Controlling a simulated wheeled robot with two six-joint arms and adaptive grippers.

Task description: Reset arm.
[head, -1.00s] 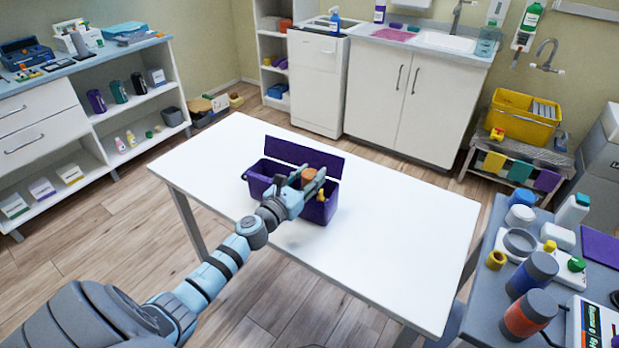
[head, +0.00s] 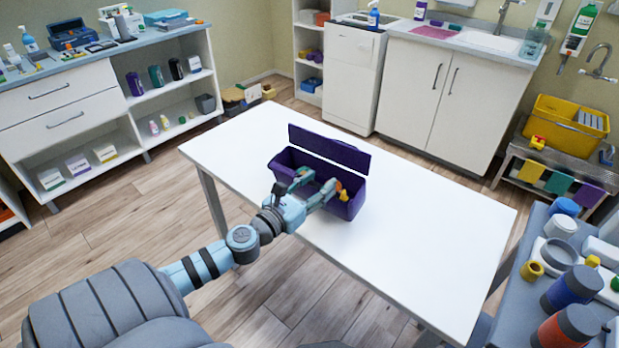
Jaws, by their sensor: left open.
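My left arm reaches in from the bottom left over the white table. My left gripper (head: 318,188) is open, its fingers spread at the near side of a purple box (head: 346,205). The box stands on the table with its lid raised at the back. A small yellow-orange thing (head: 343,194) shows at the box's right end. Most of the box's inside is hidden by the gripper and the front wall. My right gripper is not in view.
The white table (head: 440,235) is clear around the box. A grey side table (head: 515,290) with jars and bottles stands at the right. Shelves (head: 150,85) stand at the left, and a cabinet with a sink (head: 450,85) stands at the back.

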